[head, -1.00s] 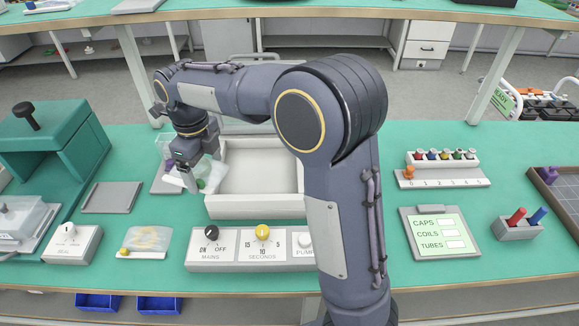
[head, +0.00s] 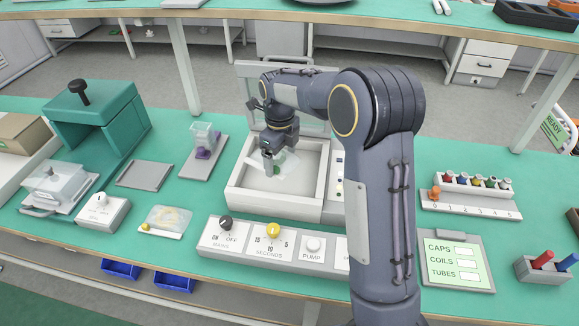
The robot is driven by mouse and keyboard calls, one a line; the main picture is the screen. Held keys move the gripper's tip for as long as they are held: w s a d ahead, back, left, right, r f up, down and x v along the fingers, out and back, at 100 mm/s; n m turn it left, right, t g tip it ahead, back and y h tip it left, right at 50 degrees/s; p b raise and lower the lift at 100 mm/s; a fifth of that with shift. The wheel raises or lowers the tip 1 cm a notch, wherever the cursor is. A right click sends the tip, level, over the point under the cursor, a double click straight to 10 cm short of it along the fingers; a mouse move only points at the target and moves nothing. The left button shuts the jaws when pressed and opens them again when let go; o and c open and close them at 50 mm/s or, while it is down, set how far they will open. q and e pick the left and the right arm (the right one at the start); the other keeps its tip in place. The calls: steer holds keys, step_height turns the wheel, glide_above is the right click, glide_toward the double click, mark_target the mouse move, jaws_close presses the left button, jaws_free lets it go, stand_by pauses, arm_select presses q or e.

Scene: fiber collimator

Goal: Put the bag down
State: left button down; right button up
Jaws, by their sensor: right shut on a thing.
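My right gripper (head: 270,172) points down inside the outline of the open white box (head: 240,196), towards its back. I cannot tell whether the bag touches the box floor. My left gripper is not in view.
A switch panel (head: 262,250) stands in front of the box. A second clear bag with yellow contents (head: 166,221) lies to the left. A grey plate (head: 145,175) and a teal press (head: 100,115) stand further left. My right arm hides part of the bench.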

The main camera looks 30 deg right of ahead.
mark_target(288, 154)
steer(key=d+f, duration=0.1)
steer(key=w+d+f, duration=0.1)
steer(key=f, duration=0.1)
steer(key=shift+d+f, duration=0.1)
steer(key=shift+d, duration=0.15)
steer(key=f, duration=0.3)
steer(key=shift+d+f, duration=0.1)
steer(key=shift+d, duration=0.25)
steer(key=shift+a+f, duration=0.1)
steer(key=shift+f, duration=0.15)
steer(key=shift+f, duration=0.2)
steer(key=o, duration=0.8)
steer(key=shift+r, duration=0.1)
